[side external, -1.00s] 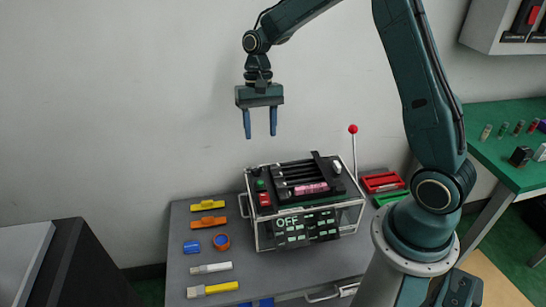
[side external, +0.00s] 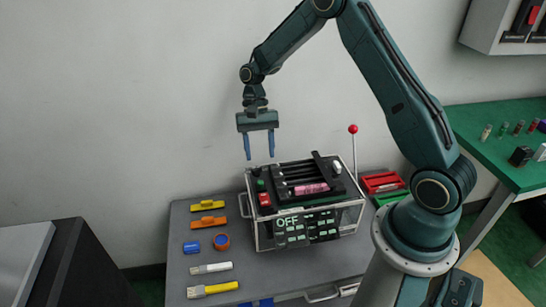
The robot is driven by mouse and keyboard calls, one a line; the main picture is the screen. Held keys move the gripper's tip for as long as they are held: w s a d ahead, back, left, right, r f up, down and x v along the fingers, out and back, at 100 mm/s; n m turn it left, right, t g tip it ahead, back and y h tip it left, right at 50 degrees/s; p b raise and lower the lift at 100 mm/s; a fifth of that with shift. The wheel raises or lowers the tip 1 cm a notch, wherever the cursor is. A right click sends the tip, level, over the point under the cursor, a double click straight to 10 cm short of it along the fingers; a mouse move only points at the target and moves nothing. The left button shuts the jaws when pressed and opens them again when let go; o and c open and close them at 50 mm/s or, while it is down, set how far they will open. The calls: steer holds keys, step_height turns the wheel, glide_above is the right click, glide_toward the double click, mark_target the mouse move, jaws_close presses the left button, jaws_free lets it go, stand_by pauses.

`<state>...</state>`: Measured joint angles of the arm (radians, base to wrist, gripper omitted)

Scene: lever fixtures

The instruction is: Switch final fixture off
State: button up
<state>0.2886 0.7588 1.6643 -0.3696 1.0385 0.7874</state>
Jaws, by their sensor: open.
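The fixture (side external: 262,232) is a clear-walled box with a dark top on the grey table.
Red (side external: 382,182) and green trays lie right of the fixture. A green bench (side external: 490,160) stands at the right.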

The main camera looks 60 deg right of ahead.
mark_target(265, 198)
steer(key=x, duration=1.2)
steer(key=shift+f, duration=0.25)
steer(key=shift+c, duration=0.2)
